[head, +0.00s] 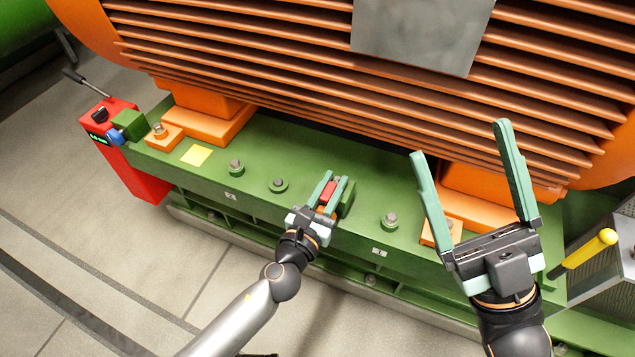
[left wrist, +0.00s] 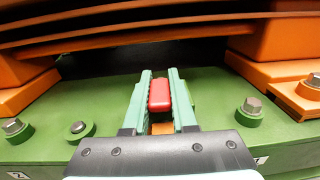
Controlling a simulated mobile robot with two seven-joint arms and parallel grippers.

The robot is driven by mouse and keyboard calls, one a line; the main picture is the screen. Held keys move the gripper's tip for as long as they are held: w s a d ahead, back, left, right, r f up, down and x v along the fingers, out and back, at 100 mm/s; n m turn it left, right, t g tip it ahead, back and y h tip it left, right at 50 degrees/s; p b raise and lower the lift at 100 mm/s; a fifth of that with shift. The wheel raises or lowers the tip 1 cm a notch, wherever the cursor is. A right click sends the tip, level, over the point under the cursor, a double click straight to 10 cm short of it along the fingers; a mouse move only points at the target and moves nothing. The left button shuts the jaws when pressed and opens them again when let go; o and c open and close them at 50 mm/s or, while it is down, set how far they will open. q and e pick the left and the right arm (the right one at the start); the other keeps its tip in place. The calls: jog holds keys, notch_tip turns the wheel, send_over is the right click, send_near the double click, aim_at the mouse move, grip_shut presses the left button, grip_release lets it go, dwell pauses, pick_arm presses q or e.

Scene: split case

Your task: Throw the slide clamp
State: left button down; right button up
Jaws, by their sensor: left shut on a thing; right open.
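A small red handle (left wrist: 160,95), which looks like part of the slide clamp, stands between the fingers of my left gripper (left wrist: 160,88). In the head view the red piece (head: 328,190) shows between the same fingers (head: 333,183), which are shut on it. A green block stands just to its right, and a bit of orange shows below the red piece. The rest of the clamp is hidden by my gripper. My right gripper (head: 460,145) is wide open and empty, raised at the right above the green base.
The green base (head: 255,180) carries several bolts (head: 236,168) and a yellow note (head: 196,155). The orange finned motor (head: 300,60) overhangs it. A red box with a lever (head: 130,150) is at left. A yellow handle (head: 590,249) sticks out at right.

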pick_arm(q)
jog(key=shift+s+d+f+y, duration=0.1)
jog(key=shift+f+y, duration=0.1)
jog(key=shift+y, duration=0.1)
pick_arm(e)
jog(key=shift+w+a, duration=0.1)
jog(key=shift+a, duration=0.15)
pick_arm(q)
jog(key=c, duration=0.7)
grip_release()
jog(key=shift+r+n, duration=0.15)
jog(key=shift+n, duration=0.15)
